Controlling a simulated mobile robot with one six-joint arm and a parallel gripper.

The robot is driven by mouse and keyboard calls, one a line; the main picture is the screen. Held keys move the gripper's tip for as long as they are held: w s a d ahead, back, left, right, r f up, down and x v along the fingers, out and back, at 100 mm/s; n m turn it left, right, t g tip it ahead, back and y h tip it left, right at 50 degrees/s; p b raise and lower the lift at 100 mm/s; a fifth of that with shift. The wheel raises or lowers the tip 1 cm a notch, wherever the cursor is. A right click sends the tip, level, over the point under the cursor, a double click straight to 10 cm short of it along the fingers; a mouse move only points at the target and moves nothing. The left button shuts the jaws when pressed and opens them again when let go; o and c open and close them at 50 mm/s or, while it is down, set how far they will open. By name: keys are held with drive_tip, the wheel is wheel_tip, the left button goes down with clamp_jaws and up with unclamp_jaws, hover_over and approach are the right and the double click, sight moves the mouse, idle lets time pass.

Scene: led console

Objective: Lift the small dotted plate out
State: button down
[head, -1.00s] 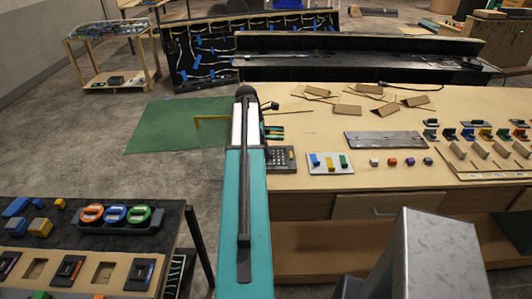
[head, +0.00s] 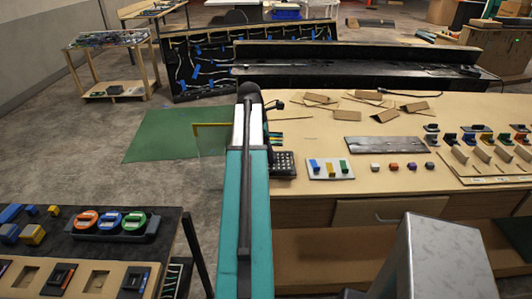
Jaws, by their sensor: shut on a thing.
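The small dotted plate (head: 284,165) is dark with rows of light dots. It shows at the left end of the wooden bench top, just right of my upper arm. Its left edge is close against the arm's outline, and I cannot tell whether it rests on the bench or is raised. My gripper is not visible; my own teal arm covers the area left of the plate. A small black part (head: 276,104) and some coloured strips (head: 276,138) show beside the arm, above the plate in the picture.
Right of the plate lies a white plate (head: 345,175) with blue, yellow and green blocks, then several small cubes and a grey metal sheet (head: 385,143). A yellow-edged frame (head: 208,125) stands left of the arm. A dark bench (head: 170,222) is at lower left.

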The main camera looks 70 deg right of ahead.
drive_tip(key=s+a+r+b, duration=0.1)
drive_tip(key=s+a+b, duration=0.2)
drive_tip(key=s+a, duration=0.5)
drive_tip(key=shift+a, duration=0.15)
drive_tip(key=shift+r, duration=0.1)
idle(0.6)
drive_tip(key=shift+r+p, duration=1.95)
drive_tip(key=shift+p, duration=0.2)
